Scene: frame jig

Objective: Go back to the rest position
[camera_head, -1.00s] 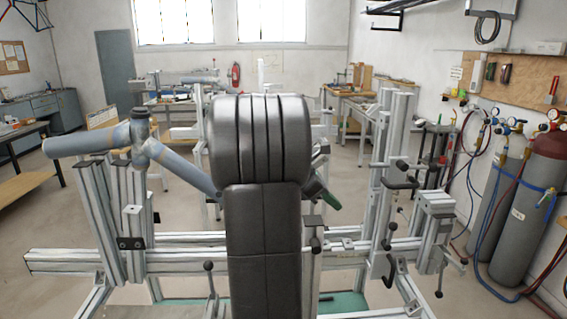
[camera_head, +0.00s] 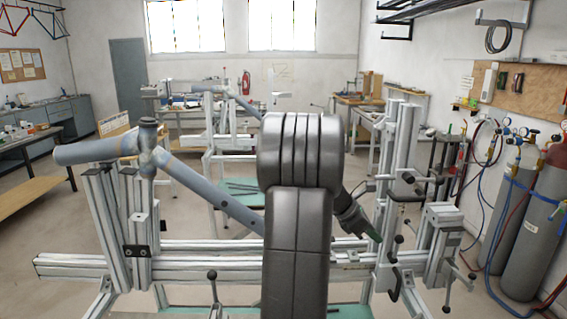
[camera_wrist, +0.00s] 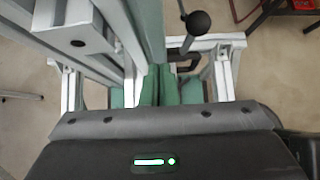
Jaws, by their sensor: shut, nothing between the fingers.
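The frame jig (camera_head: 195,262) is made of aluminium rails. A blue-grey tube frame (camera_head: 205,190) is held in it at the left. My arm hides the middle of the jig and the frame's right end.
Clamp posts (camera_head: 398,160) stand upright close to my gripper. A black ball-ended lever (camera_wrist: 198,22) rises beside the fingers in the wrist view. Gas cylinders (camera_head: 540,210) stand at the right wall. A workbench (camera_head: 38,140) is at the left. Floor is free between bench and jig.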

